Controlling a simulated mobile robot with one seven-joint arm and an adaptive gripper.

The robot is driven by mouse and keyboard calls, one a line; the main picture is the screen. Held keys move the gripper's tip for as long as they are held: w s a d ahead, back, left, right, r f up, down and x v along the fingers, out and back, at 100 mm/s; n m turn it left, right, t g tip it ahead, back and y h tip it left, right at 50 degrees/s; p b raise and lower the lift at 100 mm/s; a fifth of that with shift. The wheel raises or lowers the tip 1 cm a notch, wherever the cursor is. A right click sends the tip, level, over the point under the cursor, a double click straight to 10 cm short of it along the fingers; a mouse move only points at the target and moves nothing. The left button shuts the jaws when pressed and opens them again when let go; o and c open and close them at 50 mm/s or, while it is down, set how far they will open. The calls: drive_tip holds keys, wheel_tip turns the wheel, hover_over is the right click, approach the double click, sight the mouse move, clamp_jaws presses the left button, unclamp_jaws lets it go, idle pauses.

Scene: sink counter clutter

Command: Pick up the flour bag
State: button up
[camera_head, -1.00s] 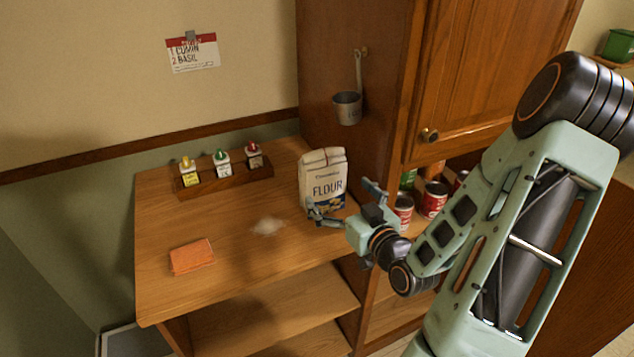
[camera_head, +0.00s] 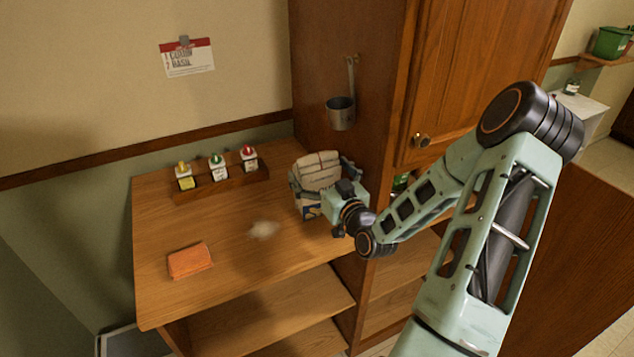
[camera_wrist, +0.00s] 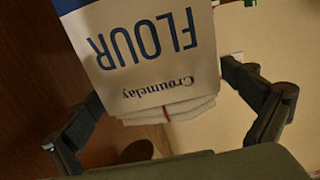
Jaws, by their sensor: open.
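The flour bag (camera_head: 318,171) stands upright on the wooden counter, next to the side of the tall cabinet. It is a pale paper bag with a folded top. My gripper (camera_head: 325,185) is in front of the bag, with its open fingers reaching along both sides of it. In the wrist view the bag (camera_wrist: 155,60) shows upside down with its "FLOUR" print, between the two spread fingers of my gripper (camera_wrist: 168,115). Gaps show between the fingers and the bag's upper part. My gripper and wrist hide most of the bag's front in the head view.
A wooden rack (camera_head: 222,181) with several small bottles stands at the counter's back. An orange cloth (camera_head: 190,261) lies front left, and a pale powder patch (camera_head: 263,230) lies mid-counter. A metal cup (camera_head: 341,113) hangs on the cabinet side (camera_head: 340,40) close above the bag.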

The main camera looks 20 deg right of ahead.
drive_tip(key=shift+w, duration=0.2)
drive_tip(key=c, duration=2)
drive_tip(key=shift+r, duration=0.15)
drive_tip(key=shift+c, duration=0.4)
drive_tip(key=shift+w+r, duration=0.1)
